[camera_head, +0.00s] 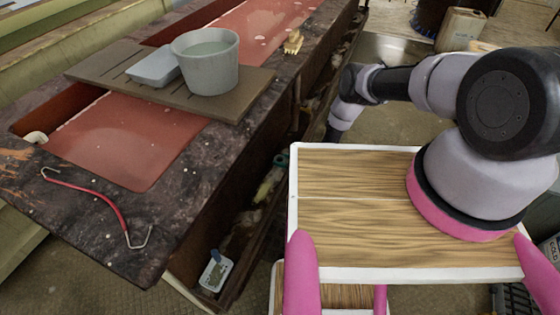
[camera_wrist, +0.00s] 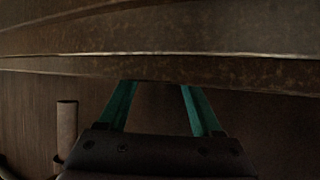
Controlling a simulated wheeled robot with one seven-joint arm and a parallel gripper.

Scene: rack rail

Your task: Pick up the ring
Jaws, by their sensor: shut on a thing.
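My gripper (camera_wrist: 160,95) shows in the wrist view with two teal fingers set apart. Their tips meet or pass behind a wide brown, worn band that crosses the whole picture. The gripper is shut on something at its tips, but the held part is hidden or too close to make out. I cannot pick out the ring for certain in either view, nor tell whether the brown band belongs to it. In the head view my arm reaches away and down beyond the table's right side; the gripper is out of sight there.
In the wrist view a pale upright cylinder (camera_wrist: 67,130) stands at left. In the head view a dark stone-like counter (camera_head: 185,190) carries a grey board (camera_head: 235,103), a grey bucket (camera_head: 210,75), a shallow dish (camera_head: 153,68) and a red-handled hook tool (camera_head: 95,190). A jug (camera_head: 461,30) stands behind.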

